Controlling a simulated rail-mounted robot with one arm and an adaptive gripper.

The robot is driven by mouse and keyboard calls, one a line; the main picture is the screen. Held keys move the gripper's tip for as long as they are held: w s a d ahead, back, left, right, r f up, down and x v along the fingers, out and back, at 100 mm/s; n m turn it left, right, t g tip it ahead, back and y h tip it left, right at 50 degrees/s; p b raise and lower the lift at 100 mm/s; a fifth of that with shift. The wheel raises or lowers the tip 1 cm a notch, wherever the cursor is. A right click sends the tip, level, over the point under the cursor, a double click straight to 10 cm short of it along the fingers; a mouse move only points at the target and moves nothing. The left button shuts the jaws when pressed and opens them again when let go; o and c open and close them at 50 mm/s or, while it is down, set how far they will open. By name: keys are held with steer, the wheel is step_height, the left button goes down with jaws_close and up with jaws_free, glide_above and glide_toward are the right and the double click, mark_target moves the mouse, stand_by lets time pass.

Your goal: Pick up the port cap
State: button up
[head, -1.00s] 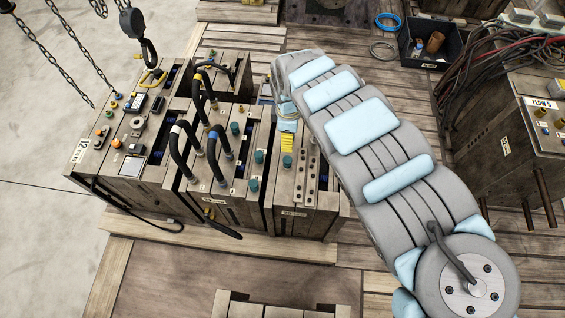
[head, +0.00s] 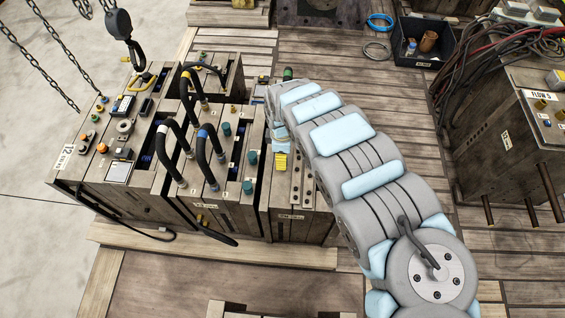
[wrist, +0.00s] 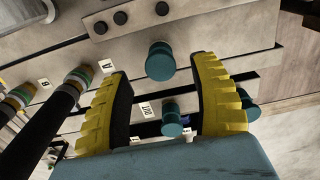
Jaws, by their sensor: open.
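Several teal port caps stand on the wooden-looking mould block. In the wrist view one round teal cap (wrist: 160,62) lies between my fingertips in the picture, with no visible contact. A second teal cap (wrist: 172,122) shows lower, between the fingers, and a third (wrist: 246,104) is partly hidden behind the right finger. My gripper (wrist: 163,78) is open, with ribbed yellow fingers. In the head view a yellow finger (head: 281,161) shows just right of the teal caps (head: 252,157); my arm hides the rest of the gripper.
Black hoses (head: 207,155) arch up left of the caps. A hook (head: 119,26) hangs on chains at upper left. A black bin (head: 425,42) and a cable-covered block (head: 515,120) stand to the right. Open planking lies between.

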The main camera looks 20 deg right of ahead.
step_height(320, 180, down, 5)
steer(key=b, duration=0.3)
steer(key=shift+a, duration=0.1)
steer(key=shift+r, duration=0.1)
steer(key=c, duration=1.1)
